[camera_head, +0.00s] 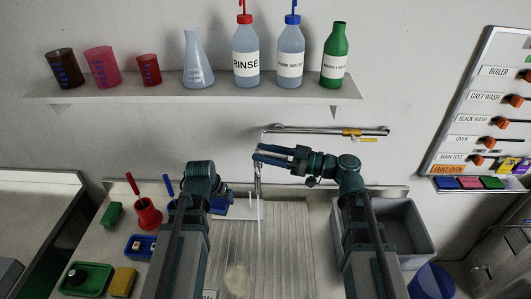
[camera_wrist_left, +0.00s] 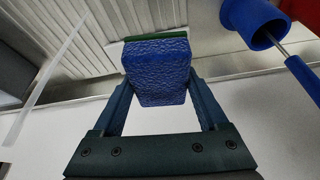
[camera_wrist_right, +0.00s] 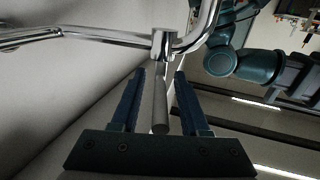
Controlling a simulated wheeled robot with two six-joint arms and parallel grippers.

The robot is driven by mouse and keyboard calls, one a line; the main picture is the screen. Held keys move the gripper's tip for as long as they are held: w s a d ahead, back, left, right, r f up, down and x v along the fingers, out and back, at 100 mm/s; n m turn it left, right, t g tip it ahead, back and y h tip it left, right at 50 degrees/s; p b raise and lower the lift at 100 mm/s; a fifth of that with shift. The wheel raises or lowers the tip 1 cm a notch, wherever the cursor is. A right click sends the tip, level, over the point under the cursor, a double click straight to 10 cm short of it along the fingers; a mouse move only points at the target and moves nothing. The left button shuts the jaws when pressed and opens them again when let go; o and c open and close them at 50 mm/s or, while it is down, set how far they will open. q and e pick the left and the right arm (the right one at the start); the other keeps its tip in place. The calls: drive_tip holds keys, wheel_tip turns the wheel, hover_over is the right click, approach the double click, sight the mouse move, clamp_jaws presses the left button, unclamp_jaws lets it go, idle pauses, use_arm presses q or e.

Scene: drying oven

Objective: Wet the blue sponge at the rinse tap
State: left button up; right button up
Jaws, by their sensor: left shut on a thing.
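The blue sponge (camera_wrist_left: 158,70), with a green layer on its far side, is held between the fingers of my left gripper (camera_wrist_left: 160,95). In the head view the left gripper (camera_head: 222,204) is low over the left side of the ribbed drainer, partly hidden by its own arm. The chrome tap (camera_head: 258,166) hangs from the wall, and a thin pale stream (camera_head: 259,215) falls from it. In the left wrist view the stream (camera_wrist_left: 42,82) is left of the sponge and apart from it. My right gripper (camera_wrist_right: 158,95) is open, its fingers on either side of a grey rod (camera_wrist_right: 160,108) below the chrome pipe.
The ribbed drainer (camera_head: 285,240) lies below the tap. A grey basin (camera_head: 408,225) stands at its right. Red (camera_head: 147,216) and blue holders with sticks, a green tray (camera_head: 75,285) and a yellow sponge (camera_head: 123,281) are at the left. A shelf of bottles (camera_head: 200,98) is above.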

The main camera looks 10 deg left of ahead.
drive_tip(key=shift+d, duration=0.1)
drive_tip(key=s+d, duration=0.2)
drive_tip(key=d, duration=0.9)
drive_tip(key=shift+d, duration=0.3)
drive_tip(key=shift+s, duration=0.1)
